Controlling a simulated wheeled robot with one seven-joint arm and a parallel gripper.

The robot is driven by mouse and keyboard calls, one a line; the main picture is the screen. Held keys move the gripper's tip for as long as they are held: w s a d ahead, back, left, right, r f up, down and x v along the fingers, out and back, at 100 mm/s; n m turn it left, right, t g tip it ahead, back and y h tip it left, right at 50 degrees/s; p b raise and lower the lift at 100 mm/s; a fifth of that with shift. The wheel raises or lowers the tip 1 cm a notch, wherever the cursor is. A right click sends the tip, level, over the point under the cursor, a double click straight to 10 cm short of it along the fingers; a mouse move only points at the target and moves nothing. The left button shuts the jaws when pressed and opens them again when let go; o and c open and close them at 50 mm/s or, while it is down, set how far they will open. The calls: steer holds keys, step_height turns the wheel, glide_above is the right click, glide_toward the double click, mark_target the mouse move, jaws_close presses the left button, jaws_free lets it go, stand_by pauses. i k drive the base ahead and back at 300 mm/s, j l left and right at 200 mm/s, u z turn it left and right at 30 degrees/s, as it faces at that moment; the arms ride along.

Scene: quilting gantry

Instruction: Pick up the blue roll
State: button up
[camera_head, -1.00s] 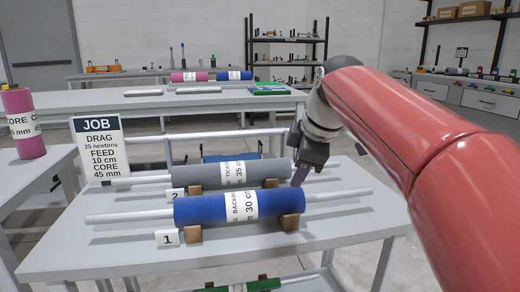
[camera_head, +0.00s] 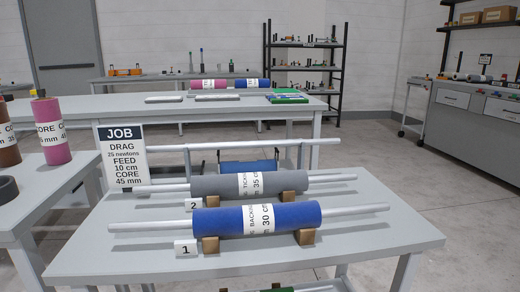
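A blue roll (camera_head: 296,216) with a white label reading "BACKING" and "30 cm" lies on a pale rod across brown blocks, at the front of the grey table (camera_head: 370,252). A card marked 1 (camera_head: 185,248) stands at its left. Another blue roll (camera_head: 250,83) lies on the far table, and part of a blue one (camera_head: 248,167) shows low behind the grey roll. My gripper is not in view.
A grey roll (camera_head: 214,186) on its own rod lies just behind the front blue roll. A job sign (camera_head: 122,158) stands at the back left of the table. Pink (camera_head: 56,155) and brown upright rolls stand on the left table. The table's right side is clear.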

mark_target(257, 219)
steer(key=z, duration=11.25)
